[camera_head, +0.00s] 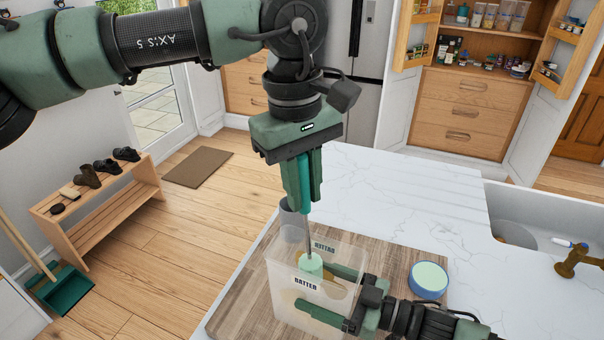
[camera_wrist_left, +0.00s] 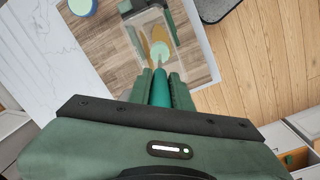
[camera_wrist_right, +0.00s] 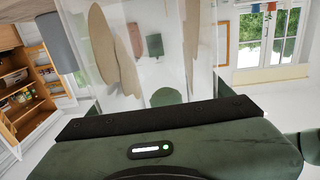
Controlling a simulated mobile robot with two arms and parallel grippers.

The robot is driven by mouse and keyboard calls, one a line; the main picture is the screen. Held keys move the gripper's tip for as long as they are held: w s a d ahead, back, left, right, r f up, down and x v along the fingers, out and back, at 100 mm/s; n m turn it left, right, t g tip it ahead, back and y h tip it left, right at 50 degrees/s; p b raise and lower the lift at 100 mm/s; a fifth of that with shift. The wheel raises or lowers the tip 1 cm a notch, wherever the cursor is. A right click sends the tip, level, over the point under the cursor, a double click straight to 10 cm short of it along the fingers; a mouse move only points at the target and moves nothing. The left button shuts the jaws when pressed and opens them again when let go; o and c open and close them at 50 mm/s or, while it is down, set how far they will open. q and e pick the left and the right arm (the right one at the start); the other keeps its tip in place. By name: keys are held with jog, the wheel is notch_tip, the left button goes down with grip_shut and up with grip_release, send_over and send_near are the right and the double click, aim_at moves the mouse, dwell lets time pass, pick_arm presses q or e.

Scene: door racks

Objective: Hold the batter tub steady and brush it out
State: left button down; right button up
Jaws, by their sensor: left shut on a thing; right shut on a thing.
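The clear batter tub (camera_head: 283,298) stands upright on a wooden board and bears "BATTER" labels. Brown batter smears (camera_wrist_right: 103,45) show on its walls in the right wrist view. My left gripper (camera_head: 306,208) is above the tub, pointing down, shut on the teal handle of a brush (camera_head: 309,238). The brush's thin stem runs down to a pale green head (camera_head: 311,264) inside the tub; it also shows in the left wrist view (camera_wrist_left: 160,51). My right gripper (camera_head: 313,286) comes from the right, shut on the tub with a finger along each side.
A round blue-rimmed dish (camera_head: 430,277) sits on the board (camera_head: 240,303) right of the tub. A grey cylinder (camera_head: 290,216) stands behind the tub. The marble counter (camera_head: 400,200) is clear towards the sink (camera_head: 525,225) at the right. A shoe bench (camera_head: 95,205) stands on the floor.

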aim_at(307, 236)
pick_arm(q)
jog(key=shift+d+f, duration=0.2)
jog(key=shift+f, duration=2.35)
jog(key=shift+d+f, duration=0.2)
jog(key=shift+f, duration=2.35)
jog(key=shift+w+a, duration=0.1)
jog(key=a, duration=0.1)
jog(key=w+a, duration=0.1)
jog(key=shift+a, duration=0.3)
jog(key=shift+w+d, duration=0.15)
jog(key=shift+w, duration=0.1)
jog(key=shift+w+d, duration=0.2)
jog(key=shift+w, duration=0.3)
jog(key=shift+w+d, duration=0.1)
jog(key=shift+w, duration=0.2)
